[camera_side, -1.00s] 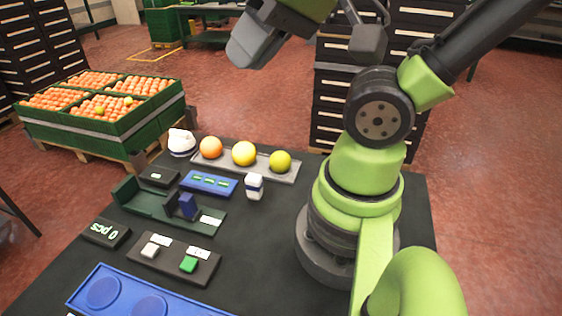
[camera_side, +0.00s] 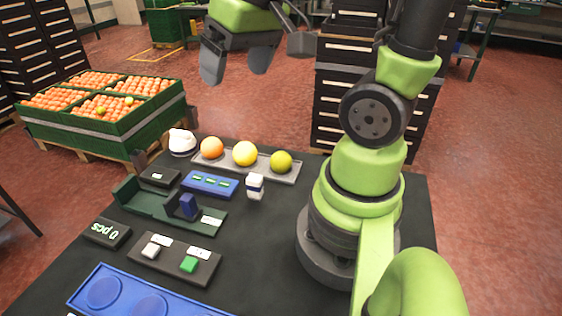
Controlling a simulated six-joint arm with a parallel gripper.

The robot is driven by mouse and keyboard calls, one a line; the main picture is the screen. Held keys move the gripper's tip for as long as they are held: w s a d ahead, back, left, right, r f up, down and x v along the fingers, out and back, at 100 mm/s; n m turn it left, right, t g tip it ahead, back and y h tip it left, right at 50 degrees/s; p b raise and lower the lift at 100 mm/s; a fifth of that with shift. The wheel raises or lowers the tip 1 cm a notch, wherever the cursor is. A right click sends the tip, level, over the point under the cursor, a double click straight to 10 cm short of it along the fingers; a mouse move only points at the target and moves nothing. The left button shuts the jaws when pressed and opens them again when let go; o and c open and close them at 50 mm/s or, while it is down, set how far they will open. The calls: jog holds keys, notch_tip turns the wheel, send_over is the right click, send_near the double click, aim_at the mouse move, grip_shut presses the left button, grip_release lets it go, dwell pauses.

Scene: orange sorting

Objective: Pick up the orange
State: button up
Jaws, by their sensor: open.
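The orange (camera_side: 212,148) sits at the left end of a grey tray (camera_side: 262,167) on the dark table. A yellow fruit (camera_side: 245,153) lies in the tray's middle and a yellow-green one (camera_side: 281,162) at its right end. My gripper (camera_side: 236,78) hangs in the air above the tray, its dark fingers pointing down. The fingers are apart with nothing between them. The gripper touches none of the fruit.
A white rounded object (camera_side: 182,142) stands left of the orange. A blue block (camera_side: 209,184), a small white cube (camera_side: 255,186) and a green fixture (camera_side: 160,208) stand in front. A blue tray (camera_side: 180,307) lies at the near edge. Orange crates (camera_side: 75,136) stand beyond the table.

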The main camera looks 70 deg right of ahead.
jog(key=w+d+f+g, duration=0.1)
jog(key=d+f+g, duration=0.1)
jog(key=d+f, duration=0.35)
jog(key=g, duration=0.3)
send_near(281, 153)
jog(key=shift+w+d+f+y, duration=0.25)
jog(key=shift+d+f+y, duration=0.1)
jog(key=shift+f, duration=0.15)
jog(key=f, duration=0.4)
jog(key=shift+s+f, duration=0.15)
jog(key=shift+s, duration=0.2)
jog(key=shift+s+a+f, duration=0.1)
jog(key=shift+a+f, duration=0.05)
jog(key=shift+f, duration=0.85)
jog(key=shift+s+a+f, duration=0.1)
jog(key=shift+a+f, duration=0.05)
jog(key=shift+f, duration=0.8)
jog(key=shift+s+a+f, duration=0.1)
jog(key=shift+f, duration=0.9)
jog(key=shift+c, duration=0.2)
jog(key=c, duration=1)
